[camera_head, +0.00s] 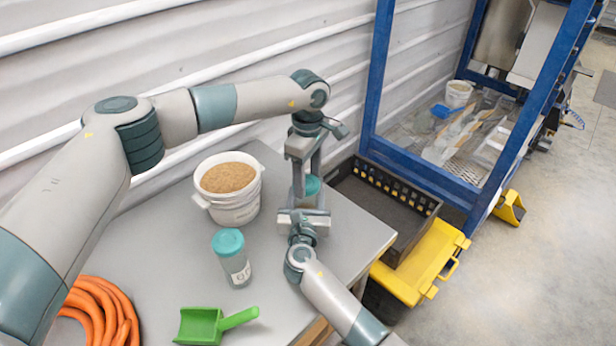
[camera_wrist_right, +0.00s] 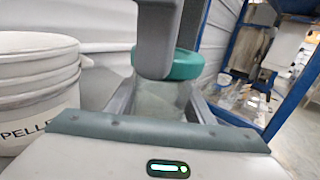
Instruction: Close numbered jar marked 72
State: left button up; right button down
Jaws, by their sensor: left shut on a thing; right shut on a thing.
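A clear jar with a teal lid stands on the grey table; its lid (camera_head: 312,185) shows between my two grippers. In the right wrist view the same lid (camera_wrist_right: 187,66) sits on the jar's cloudy body (camera_wrist_right: 163,98). My left gripper (camera_head: 304,180) reaches down from above and is shut on the lid. My right gripper (camera_head: 303,212) comes in low from the front and is shut on the jar's body. A second teal-lidded jar (camera_head: 232,262) stands upright to the left, its label too small to read. The held jar's number is hidden.
A white bucket of brown pellets (camera_head: 229,205) stands behind the second jar. A green scoop (camera_head: 205,324) and an orange hose (camera_head: 105,310) lie at the front left. A black crate (camera_head: 385,212) and a yellow step (camera_head: 420,262) are beyond the table's right edge, near a blue frame.

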pick_arm(q)
jog(key=m, duration=0.4)
jog(key=shift+s+m, duration=0.1)
jog(key=shift+m, duration=0.3)
jog(key=m, duration=0.5)
jog(key=shift+a+m, duration=0.2)
jog(key=shift+m, duration=0.2)
jog(key=m, duration=0.4)
jog(key=shift+a, duration=0.1)
jog(key=m, duration=0.5)
jog(key=o, duration=1)
jog(key=shift+a, duration=0.1)
jog(key=shift+r, duration=0.1)
